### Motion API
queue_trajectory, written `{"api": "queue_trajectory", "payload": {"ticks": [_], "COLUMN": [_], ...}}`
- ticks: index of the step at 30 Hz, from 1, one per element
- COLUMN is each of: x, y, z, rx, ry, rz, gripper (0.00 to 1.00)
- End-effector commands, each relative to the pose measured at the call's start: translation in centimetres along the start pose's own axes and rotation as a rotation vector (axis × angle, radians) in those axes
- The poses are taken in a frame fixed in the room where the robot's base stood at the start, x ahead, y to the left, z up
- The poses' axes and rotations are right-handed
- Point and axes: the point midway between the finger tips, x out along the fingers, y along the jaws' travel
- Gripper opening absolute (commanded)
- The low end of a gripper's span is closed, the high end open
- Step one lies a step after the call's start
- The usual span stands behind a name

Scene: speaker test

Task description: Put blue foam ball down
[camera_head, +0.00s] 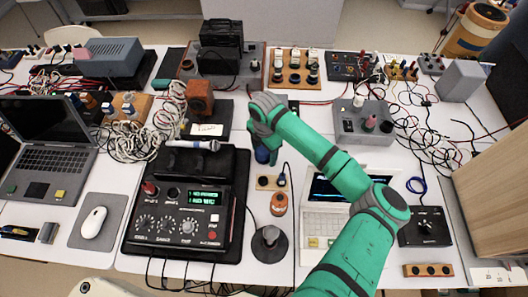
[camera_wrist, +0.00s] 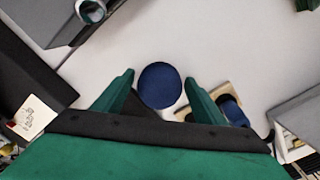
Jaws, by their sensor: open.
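The blue foam ball (camera_wrist: 160,85) is round and dark blue. In the wrist view it sits between the tips of my green gripper (camera_wrist: 160,80), over the white tabletop. The fingers are apart, and a narrow gap shows on each side of the ball. In the head view the ball (camera_head: 262,156) shows below my gripper (camera_head: 264,146), right of the black control box. My gripper hides part of it there. I cannot tell whether its underside touches the table.
A small wooden block with a blue-black knob (camera_wrist: 232,108) stands close by my right finger. The black control box (camera_head: 190,243) is on the left and a pale laptop (camera_head: 325,222) on the right. An orange-topped round thing (camera_head: 278,203) stands in front. Cables crowd the table (camera_head: 100,178).

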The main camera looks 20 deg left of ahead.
Motion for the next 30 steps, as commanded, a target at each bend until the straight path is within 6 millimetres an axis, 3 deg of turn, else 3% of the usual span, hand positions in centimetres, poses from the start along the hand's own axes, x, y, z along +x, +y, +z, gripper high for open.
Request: {"api": "queue_trajectory", "payload": {"ticks": [5,18,24,30], "x": [-2.0,-10.3,-11.9,-12.2], "y": [0.1,0.1,0.1,0.0], "z": [0.0,0.0,0.0,0.0], "rx": [0.0,-0.001,0.0,0.0], "ry": [-0.001,-0.001,0.0,0.0], "rz": [0.001,0.002,0.001,0.0], "gripper": [0.65,0.65,0.65,0.65]}}
